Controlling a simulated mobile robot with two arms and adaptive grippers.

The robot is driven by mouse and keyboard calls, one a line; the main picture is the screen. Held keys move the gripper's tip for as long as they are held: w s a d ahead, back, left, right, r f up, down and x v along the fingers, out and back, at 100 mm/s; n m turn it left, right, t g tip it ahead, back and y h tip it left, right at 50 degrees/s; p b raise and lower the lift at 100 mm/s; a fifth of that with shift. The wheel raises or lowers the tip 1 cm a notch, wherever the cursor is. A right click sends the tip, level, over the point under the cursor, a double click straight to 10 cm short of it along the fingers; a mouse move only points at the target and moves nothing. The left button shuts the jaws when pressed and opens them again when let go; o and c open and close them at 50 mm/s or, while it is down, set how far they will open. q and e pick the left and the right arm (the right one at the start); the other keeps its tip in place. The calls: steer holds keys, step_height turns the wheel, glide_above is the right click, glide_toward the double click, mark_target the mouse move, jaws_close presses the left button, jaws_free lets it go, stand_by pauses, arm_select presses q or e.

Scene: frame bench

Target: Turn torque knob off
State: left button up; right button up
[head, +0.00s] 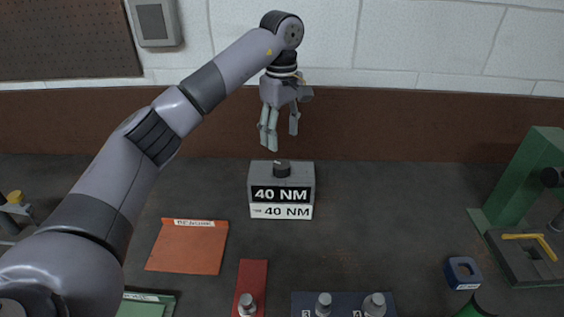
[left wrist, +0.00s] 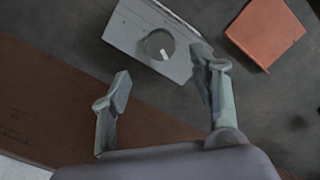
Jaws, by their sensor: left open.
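The torque knob (head: 282,169) is a dark round knob with a pale mark, on top of a grey box (head: 256,180) labelled 40 NM. In the left wrist view the knob (left wrist: 160,45) shows its white pointer mark, with the grey box (left wrist: 125,30) around it. My left gripper (head: 281,140) points down above and behind the knob, apart from it. It also shows in the left wrist view (left wrist: 168,85), open, with nothing between the fingers. The knob lies beyond the fingertips there. My right gripper is not in view.
An orange-red tray (head: 188,247) lies left of the box. A red mat (head: 253,275), a blue block with metal pieces (head: 343,300), a small blue holder (head: 463,271) and a green press (head: 525,175) stand around. The bench right of the box is clear.

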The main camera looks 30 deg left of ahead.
mark_target(281, 164)
arm_select(q)
step_height(281, 164, down, 9)
steer(key=shift+r+p, duration=0.2)
steer(key=shift+p, duration=0.6)
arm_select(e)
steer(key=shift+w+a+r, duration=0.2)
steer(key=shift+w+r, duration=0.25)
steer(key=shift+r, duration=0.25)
arm_select(q)
steer(key=shift+s, duration=0.1)
steer(key=shift+c, duration=0.5)
steer(key=shift+c, duration=0.7)
steer(key=c, duration=0.9)
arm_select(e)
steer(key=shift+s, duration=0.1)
